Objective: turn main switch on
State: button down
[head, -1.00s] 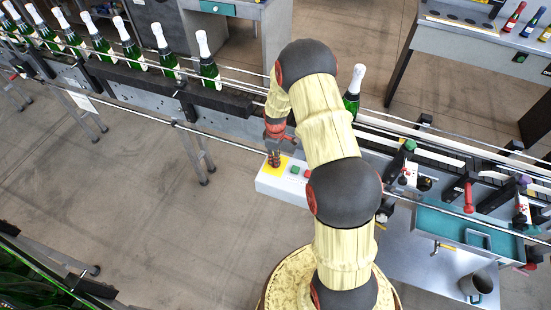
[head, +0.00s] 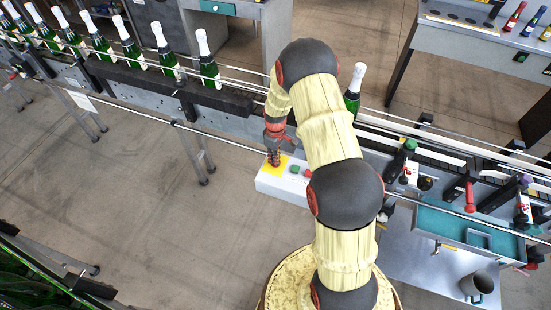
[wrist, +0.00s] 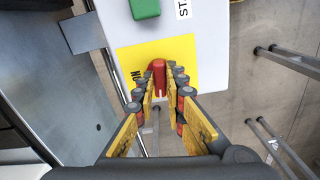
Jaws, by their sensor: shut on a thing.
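The main switch is a red handle (wrist: 158,77) on a yellow plate, seen in the wrist view. The plate (wrist: 128,60) carries black lettering, partly readable as "ON". My gripper (wrist: 166,69) is shut on the red handle, with one finger on each side of it. In the head view my gripper (head: 274,163) points down at the yellow plate (head: 268,171) on the left end of the white control box (head: 287,186). The handle itself is hidden there by the fingers.
A green button (wrist: 145,8) sits beside the plate; in the head view a red button (head: 308,172) is to its right. The conveyor (head: 225,98) with several green bottles runs behind the box. A teal tray (head: 440,222) lies to the right. Open floor lies left.

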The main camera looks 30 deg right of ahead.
jog(key=m+b, duration=0.1)
jog(key=m, duration=0.3)
jog(key=m+b, duration=0.1)
jog(key=m, duration=0.3)
jog(key=m+b, duration=0.1)
jog(key=m, duration=0.3)
jog(key=shift+m, duration=2.2)
jog(key=c, duration=1.8)
grip_release()
jog(key=shift+c, duration=0.2)
